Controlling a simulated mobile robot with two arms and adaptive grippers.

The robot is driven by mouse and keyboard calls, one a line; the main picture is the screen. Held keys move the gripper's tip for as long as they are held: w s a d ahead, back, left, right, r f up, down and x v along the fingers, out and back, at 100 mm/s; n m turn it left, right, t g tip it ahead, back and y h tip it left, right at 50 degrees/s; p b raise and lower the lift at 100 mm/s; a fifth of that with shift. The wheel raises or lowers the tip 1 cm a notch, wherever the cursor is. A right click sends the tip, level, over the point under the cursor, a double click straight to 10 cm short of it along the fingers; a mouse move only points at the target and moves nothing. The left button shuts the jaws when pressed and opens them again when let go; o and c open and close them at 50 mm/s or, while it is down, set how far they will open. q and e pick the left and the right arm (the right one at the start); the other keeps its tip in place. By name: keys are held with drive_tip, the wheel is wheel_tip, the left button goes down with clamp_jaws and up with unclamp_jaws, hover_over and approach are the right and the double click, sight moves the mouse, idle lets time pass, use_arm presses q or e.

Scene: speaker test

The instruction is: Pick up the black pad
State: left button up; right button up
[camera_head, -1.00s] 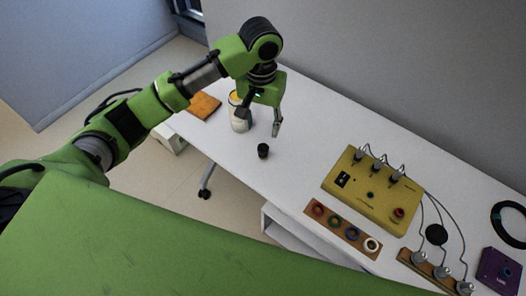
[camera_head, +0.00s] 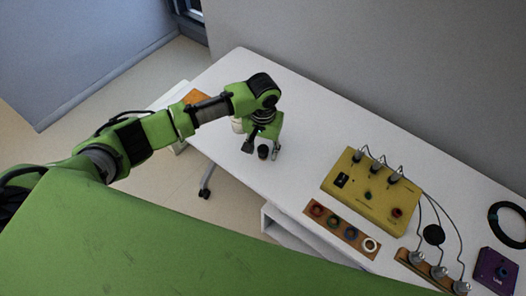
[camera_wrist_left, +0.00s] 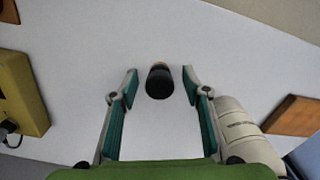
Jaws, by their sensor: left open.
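A small black cylinder (camera_head: 263,153) stands on the white table and is the black piece at my left gripper. My left gripper (camera_head: 261,151) is open, with its fingers on either side of this piece. In the left wrist view the black piece (camera_wrist_left: 159,84) lies between the two fingertips (camera_wrist_left: 159,76), with a gap on each side. A flat black round disc (camera_head: 434,234) also lies on the table, right of the yellow box. The pictures do not settle which of the two is the pad. My right gripper is not in view.
A yellow box (camera_head: 372,190) with wired plugs, a strip of coloured rings (camera_head: 342,230) and a purple box (camera_head: 496,269) stand to the right. Bare table (camera_head: 310,140) lies between.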

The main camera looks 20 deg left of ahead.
use_arm(q)
drive_tip(key=shift+f, duration=0.4)
clamp_jaws()
drive_tip(key=shift+r, duration=0.1)
drive_tip(key=shift+r, duration=0.55)
drive_tip(key=s+d+r, duration=0.3)
drive_tip(key=s+r, duration=0.8)
drive_tip(key=s, duration=0.2)
drive_tip(key=shift+s+d+r+b, duration=0.25)
drive_tip(key=shift+d+r+b, duration=0.15)
